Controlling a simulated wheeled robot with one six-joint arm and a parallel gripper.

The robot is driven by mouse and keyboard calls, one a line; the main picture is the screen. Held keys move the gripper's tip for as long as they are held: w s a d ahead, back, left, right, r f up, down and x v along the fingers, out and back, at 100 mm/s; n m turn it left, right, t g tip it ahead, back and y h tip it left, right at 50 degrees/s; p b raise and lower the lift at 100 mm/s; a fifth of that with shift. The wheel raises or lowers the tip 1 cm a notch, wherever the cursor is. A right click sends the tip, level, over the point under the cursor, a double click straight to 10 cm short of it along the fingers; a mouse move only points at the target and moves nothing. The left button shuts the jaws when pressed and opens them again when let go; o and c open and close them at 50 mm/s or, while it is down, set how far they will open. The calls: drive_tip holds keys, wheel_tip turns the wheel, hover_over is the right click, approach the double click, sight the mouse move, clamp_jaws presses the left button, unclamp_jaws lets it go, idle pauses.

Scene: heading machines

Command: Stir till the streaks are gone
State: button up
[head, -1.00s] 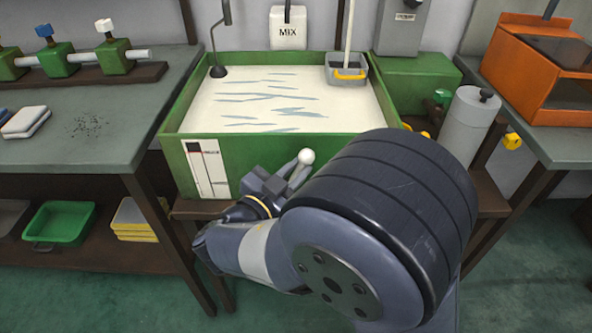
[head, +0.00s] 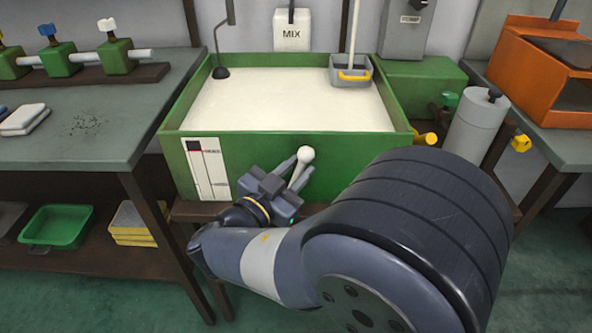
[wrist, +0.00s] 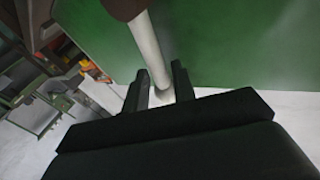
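The green tank (head: 270,165) holds a pale cream liquid (head: 280,108) with a smooth, even surface and no streaks visible. A white-knobbed handle (head: 304,157) stands at the tank's front. My gripper (head: 287,178) is at this handle, its fingers on either side of the white rod. The wrist view shows the rod (wrist: 149,50) running between my two fingers (wrist: 161,85), close against them; it looks gripped. The handle's lower end is hidden behind my gripper in the head view.
A gauge (head: 207,168) is on the front wall. A grey cylinder (head: 475,125) stands right; a workbench (head: 85,125) is left.

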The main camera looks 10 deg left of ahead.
drive_tip(key=v, duration=1)
drive_tip(key=shift+s, duration=0.4)
drive_tip(key=shift+a, duration=0.1)
idle(0.5)
drive_tip(key=x, duration=1)
drive_tip(key=shift+w, duration=0.35)
drive_tip(key=shift+w+d+r+p, duration=0.1)
drive_tip(key=shift+d+r+p, duration=0.1)
drive_tip(key=shift+p, duration=0.2)
drive_tip(key=shift+f+p, duration=0.1)
drive_tip(key=shift+p, duration=0.2)
drive_tip(key=shift+f, duration=0.1)
drive_tip(key=shift+f+b, duration=0.2)
drive_tip(key=shift+b, duration=0.5)
